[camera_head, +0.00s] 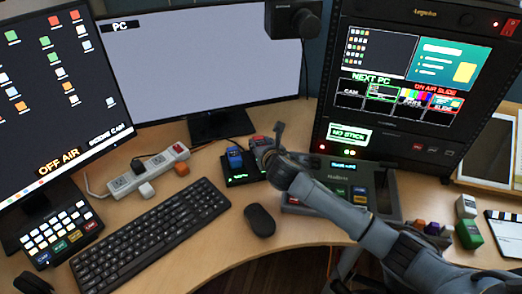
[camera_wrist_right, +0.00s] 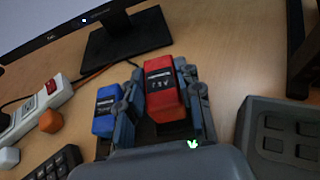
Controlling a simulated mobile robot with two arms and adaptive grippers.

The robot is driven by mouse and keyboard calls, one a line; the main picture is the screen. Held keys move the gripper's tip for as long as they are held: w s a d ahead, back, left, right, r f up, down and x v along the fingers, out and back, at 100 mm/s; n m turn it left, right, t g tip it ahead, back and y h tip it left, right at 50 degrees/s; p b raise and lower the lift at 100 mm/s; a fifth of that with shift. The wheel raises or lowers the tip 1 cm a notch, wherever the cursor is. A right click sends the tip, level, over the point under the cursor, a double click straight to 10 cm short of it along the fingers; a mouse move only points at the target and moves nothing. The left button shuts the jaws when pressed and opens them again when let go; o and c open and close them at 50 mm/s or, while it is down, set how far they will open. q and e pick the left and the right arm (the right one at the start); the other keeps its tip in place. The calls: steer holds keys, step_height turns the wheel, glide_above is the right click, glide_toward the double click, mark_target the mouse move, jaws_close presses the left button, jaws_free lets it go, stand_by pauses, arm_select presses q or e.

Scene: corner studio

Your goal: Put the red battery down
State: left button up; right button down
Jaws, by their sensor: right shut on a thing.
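The red battery (camera_wrist_right: 165,85) is between the two fingers of my right gripper (camera_wrist_right: 163,100), which is shut on it. In the head view a small part of the red battery (camera_head: 259,141) shows at my right gripper (camera_head: 266,150), at the right part of the black charger (camera_head: 240,178). The blue battery (camera_head: 235,158) stands in the charger just left of it; it also shows in the wrist view (camera_wrist_right: 106,110). A green light glows on the charger. The red battery's lower end is hidden, so I cannot tell whether it touches the charger. My left gripper is not in view.
A mouse (camera_head: 260,220) and keyboard (camera_head: 150,238) are in front. A control panel (camera_head: 345,190) stands right, under my arm.

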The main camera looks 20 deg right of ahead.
step_height(320, 180, down, 2)
steer(key=shift+f, duration=0.1)
steer(key=c, duration=0.9)
jaws_free()
steer(key=shift+f, duration=0.15)
steer(key=shift+s+r, duration=0.15)
steer(key=shift+r, duration=0.05)
steer(key=p+v, duration=0.1)
steer(key=v, duration=1)
steer(key=shift+s, duration=0.4)
